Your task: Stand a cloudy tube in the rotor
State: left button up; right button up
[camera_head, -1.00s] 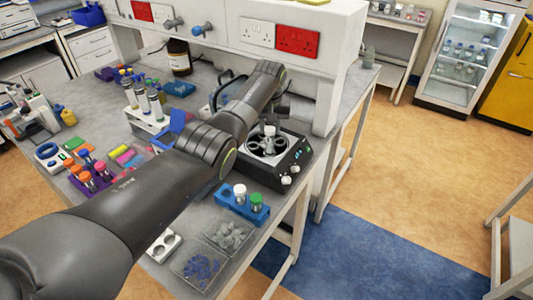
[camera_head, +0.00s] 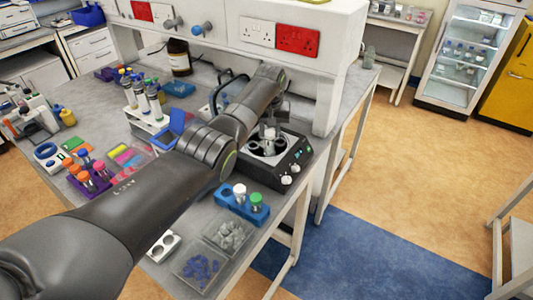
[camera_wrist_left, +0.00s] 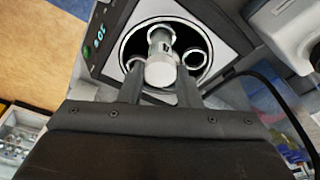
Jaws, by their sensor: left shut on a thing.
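My left gripper (camera_wrist_left: 160,88) is shut on a white-capped tube (camera_wrist_left: 160,58), whose cap faces the wrist camera. The tube is over the open bowl of the centrifuge, in line with the rotor (camera_wrist_left: 192,58), which has round metal-rimmed holes. In the head view the tube (camera_head: 269,133) hangs upright at the rotor, below my left wrist. I cannot tell whether its lower end is inside a hole. The cloudiness of its contents cannot be made out. The dark centrifuge (camera_head: 284,178) has a lit display and knobs. My right gripper is not in view.
A blue rack (camera_head: 233,203) with a white-capped and a green-capped tube stands in front of the centrifuge. Clear trays (camera_head: 205,257) lie at the bench's front edge. A white rack (camera_head: 146,119) with tall tubes and a purple rack (camera_head: 98,185) stand left of my arm.

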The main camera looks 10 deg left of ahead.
pick_arm(q)
jog(key=shift+f+b, duration=0.4)
jog(key=shift+f, duration=0.3)
jog(key=shift+f, duration=0.3)
jog(key=shift+f+b, duration=1)
jog(key=shift+f, duration=0.1)
jog(key=o, duration=0.9)
jog(key=shift+r, duration=0.15)
